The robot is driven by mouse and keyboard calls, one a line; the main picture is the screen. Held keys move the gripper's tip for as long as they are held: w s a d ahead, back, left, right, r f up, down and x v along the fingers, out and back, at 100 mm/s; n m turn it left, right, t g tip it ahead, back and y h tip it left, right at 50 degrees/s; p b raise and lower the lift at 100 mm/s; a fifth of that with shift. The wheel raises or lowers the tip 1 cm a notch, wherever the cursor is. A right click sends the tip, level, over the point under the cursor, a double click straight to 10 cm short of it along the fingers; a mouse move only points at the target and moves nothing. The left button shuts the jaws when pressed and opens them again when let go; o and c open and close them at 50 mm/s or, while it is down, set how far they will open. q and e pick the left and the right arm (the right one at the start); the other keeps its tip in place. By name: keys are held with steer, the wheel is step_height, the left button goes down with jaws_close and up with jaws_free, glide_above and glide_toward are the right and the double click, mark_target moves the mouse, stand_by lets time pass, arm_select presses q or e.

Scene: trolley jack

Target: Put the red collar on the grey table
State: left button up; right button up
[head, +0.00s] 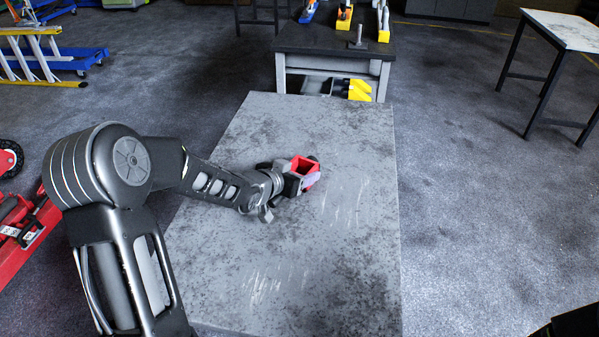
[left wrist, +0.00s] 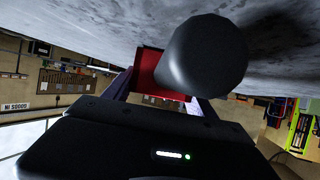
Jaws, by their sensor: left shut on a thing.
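The red collar (head: 303,164) is a small open-topped red piece over the middle of the grey table (head: 320,240). My left gripper (head: 303,179) is shut on it, with a finger showing along its near side. In the left wrist view the red collar (left wrist: 149,72) shows between the fingers, partly hidden by a dark round cylinder. The grey table top (left wrist: 90,35) fills the upper part of that tilted view, close to the collar. I cannot tell whether the collar touches the table. My right gripper is not in view.
The grey table is otherwise bare, with free room around the collar. A dark workbench (head: 335,45) with tools stands beyond its far edge. A red trolley jack (head: 28,235) is on the floor at left. A light-topped table (head: 565,30) stands at far right.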

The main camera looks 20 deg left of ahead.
arm_select(q)
steer(key=shift+r, duration=0.1)
steer(key=o, duration=1.5)
steer(key=shift+f, duration=0.25)
steer(key=shift+o, duration=0.2)
steer(key=shift+r, duration=0.2)
steer(key=p+v, duration=0.1)
steer(key=v, duration=1)
steer(key=shift+s+r, duration=0.1)
steer(key=shift+s, duration=0.4)
